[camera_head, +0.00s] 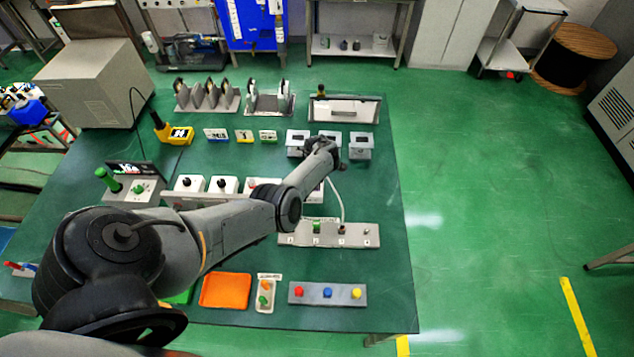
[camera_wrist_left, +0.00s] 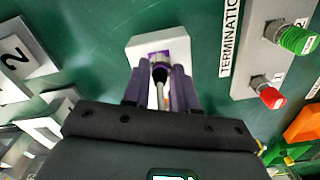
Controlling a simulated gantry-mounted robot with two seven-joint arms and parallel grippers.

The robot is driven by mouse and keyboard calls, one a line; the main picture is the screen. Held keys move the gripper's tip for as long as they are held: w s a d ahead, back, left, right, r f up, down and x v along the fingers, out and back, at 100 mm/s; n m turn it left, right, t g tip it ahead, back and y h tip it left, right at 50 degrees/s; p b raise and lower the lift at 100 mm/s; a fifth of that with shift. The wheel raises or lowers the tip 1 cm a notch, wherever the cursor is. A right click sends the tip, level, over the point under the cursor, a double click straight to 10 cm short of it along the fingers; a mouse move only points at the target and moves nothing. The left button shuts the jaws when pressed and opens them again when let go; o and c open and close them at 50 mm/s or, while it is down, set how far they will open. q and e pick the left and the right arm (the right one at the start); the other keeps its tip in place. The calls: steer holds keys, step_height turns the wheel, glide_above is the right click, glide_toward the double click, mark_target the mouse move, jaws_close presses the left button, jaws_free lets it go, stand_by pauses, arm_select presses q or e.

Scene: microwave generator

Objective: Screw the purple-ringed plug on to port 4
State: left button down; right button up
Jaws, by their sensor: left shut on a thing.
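My left gripper (camera_head: 334,166) is beyond the back edge of the port panel (camera_head: 355,240). In the left wrist view its fingers (camera_wrist_left: 161,78) are closed around the purple-ringed plug (camera_wrist_left: 158,57). The plug's dark and metal body shows between the fingers. A small white block (camera_wrist_left: 139,48) lies behind the plug; I cannot tell whether they touch. The panel has a row of ports. Port 4 (camera_head: 367,231), at the right end, looks bare. A green plug (camera_head: 316,227) stands on the panel, and a red plug (camera_wrist_left: 267,94) stands beside the green one (camera_wrist_left: 297,39).
Grey boxes (camera_head: 361,146) stand behind the gripper. In front lie a button bar (camera_head: 310,298) and an orange tray (camera_head: 225,291). Bare table lies right of the panel.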

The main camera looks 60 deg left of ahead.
arm_select(q)
steer(key=n+b, duration=0.1)
steer(key=n, duration=0.2)
steer(key=shift+f, duration=0.1)
steer(key=n+b, duration=0.2)
steer(key=n, duration=0.1)
steer(key=shift+n, duration=0.3)
steer(key=n+b, duration=0.2)
steer(key=n, duration=0.2)
steer(key=shift+n+b, duration=0.65)
steer(key=shift+n, duration=0.15)
steer(key=c, duration=0.9)
jaws_free()
steer(key=shift+r, duration=0.25)
